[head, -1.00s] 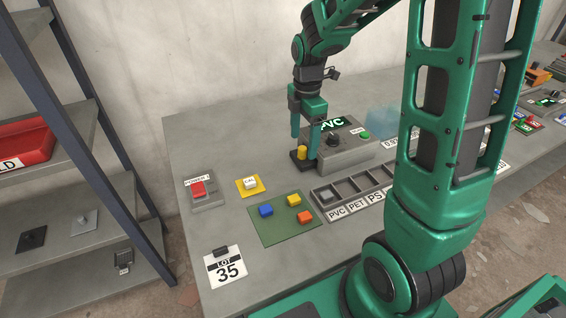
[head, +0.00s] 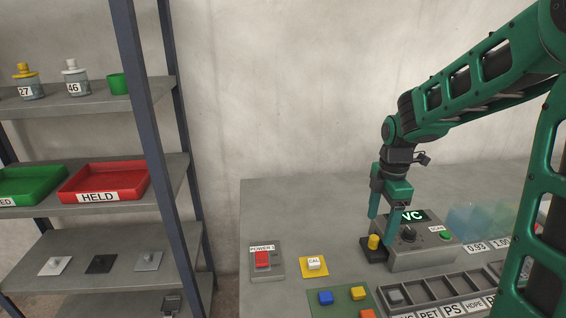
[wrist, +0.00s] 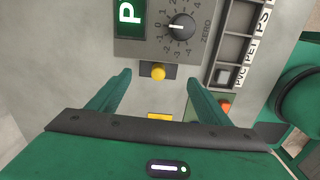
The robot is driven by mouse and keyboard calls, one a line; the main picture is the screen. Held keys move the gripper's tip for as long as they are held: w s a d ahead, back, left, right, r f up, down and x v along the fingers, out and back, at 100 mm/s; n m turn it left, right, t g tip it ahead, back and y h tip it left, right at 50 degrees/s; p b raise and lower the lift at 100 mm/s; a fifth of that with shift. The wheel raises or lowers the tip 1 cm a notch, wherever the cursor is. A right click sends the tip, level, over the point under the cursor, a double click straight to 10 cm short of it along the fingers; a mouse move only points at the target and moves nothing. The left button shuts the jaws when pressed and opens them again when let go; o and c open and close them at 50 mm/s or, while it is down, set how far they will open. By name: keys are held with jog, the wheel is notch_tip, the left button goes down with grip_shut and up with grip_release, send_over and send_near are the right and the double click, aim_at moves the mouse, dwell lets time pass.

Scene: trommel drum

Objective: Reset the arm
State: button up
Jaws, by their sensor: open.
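My gripper (head: 387,212) is open, with its fingers pointing down over the bench near a grey instrument box with a dial (head: 408,234). A small yellow knob on a dark base (head: 374,242) stands at the box's left side, close to the fingers in the head view. In the wrist view the yellow knob (wrist: 158,71) shows ahead of and between the two spread fingers (wrist: 158,82), with nothing held. My green arm reaches in from the right in the head view.
The bench (head: 290,205) also carries a red power switch (head: 262,259), a yellow CAL pad (head: 314,264), a green mat with coloured blocks (head: 325,297) and a sorting tray (head: 430,292). A shelf rack (head: 160,140) with a red HELD tray (head: 104,182) stands at left.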

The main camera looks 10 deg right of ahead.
jog(key=s+d+r+m, duration=0.1)
jog(key=s+m, duration=0.1)
jog(key=s+d+r+m, duration=0.1)
jog(key=s, duration=0.1)
jog(key=s+d+m, duration=0.1)
jog(key=s+m, duration=0.1)
jog(key=shift+d+r+m, duration=0.2)
jog(key=shift+r+m, duration=0.1)
jog(key=shift+r, duration=0.1)
jog(key=s+d+r+m, duration=0.1)
jog(key=s+d+m, duration=0.1)
jog(key=s+m, duration=0.7)
jog(key=s+d+r+m, duration=0.1)
jog(key=s+m, duration=0.8)
jog(key=s, duration=0.2)
jog(key=shift+d, duration=0.4)
jog(key=shift+w+f, duration=0.25)
jog(key=shift+w, duration=0.4)
